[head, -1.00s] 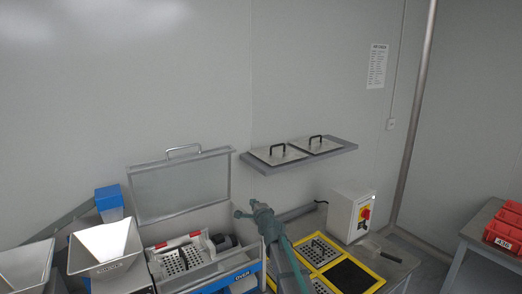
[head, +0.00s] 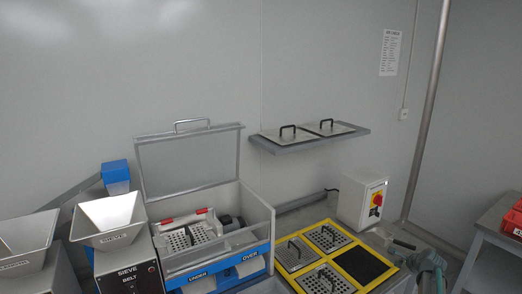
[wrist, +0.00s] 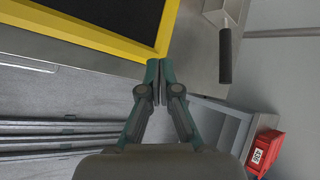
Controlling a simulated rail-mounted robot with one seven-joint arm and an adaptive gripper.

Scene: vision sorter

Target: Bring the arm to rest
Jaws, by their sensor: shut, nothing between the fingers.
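My gripper (wrist: 159,72) is in the middle of the wrist view, with its two green-grey fingers together and nothing between them. It appears beside the yellow-edged dark panel (wrist: 85,14), over the side of the grey bench. In the head view, part of my green arm shows at the lower right, beyond the yellow-framed tray (head: 369,283). The fingertips cannot be made out clearly there.
The tray holds three handled perforated plates (head: 327,237) and a black square (head: 362,264). A sorter box (head: 200,262) with its lid up stands to its left. A switch box (head: 360,201) stands behind. Red bins (wrist: 262,150) lie off to the right.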

